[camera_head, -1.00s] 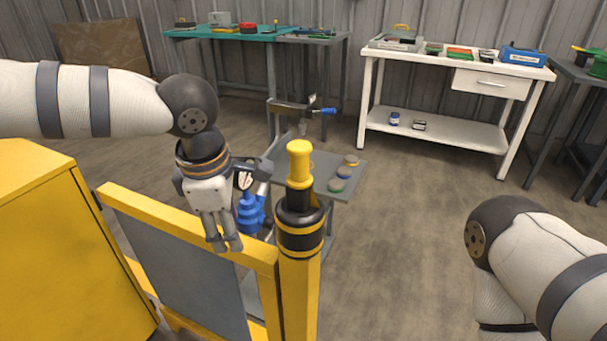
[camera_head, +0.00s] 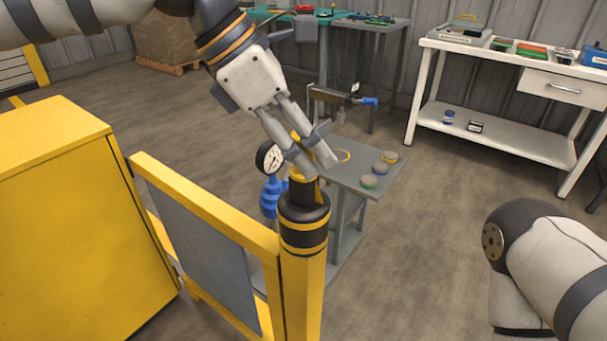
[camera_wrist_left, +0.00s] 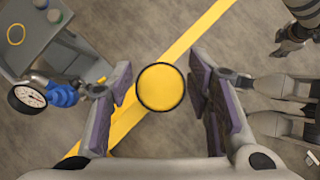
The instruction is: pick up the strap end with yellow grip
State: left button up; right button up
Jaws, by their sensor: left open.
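The strap end's yellow grip (camera_head: 304,176) stands upright on a black collar (camera_head: 304,215) at the top of a yellow post. In the head view my left fingers partly cover it. In the left wrist view its round yellow top (camera_wrist_left: 161,87) shows between the purple-padded fingers. My left gripper (camera_head: 320,168) comes down tilted over the grip and is open; gaps show on both sides of the yellow top. In the head view only a link of my right arm shows at the lower right. What looks like my right gripper (camera_wrist_left: 292,42) is partly visible in the left wrist view.
A yellow frame with a grey panel (camera_head: 205,250) adjoins the post, beside a yellow cabinet (camera_head: 60,210). Behind stand a gauge (camera_head: 269,158) on a blue fitting and a small grey table (camera_head: 345,178) with several coloured discs. A white bench (camera_head: 500,130) stands farther back.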

pick_arm(q)
jog(key=x, duration=0.2)
jog(key=shift+d+f, duration=0.25)
jog(key=shift+f, duration=0.05)
grip_shut()
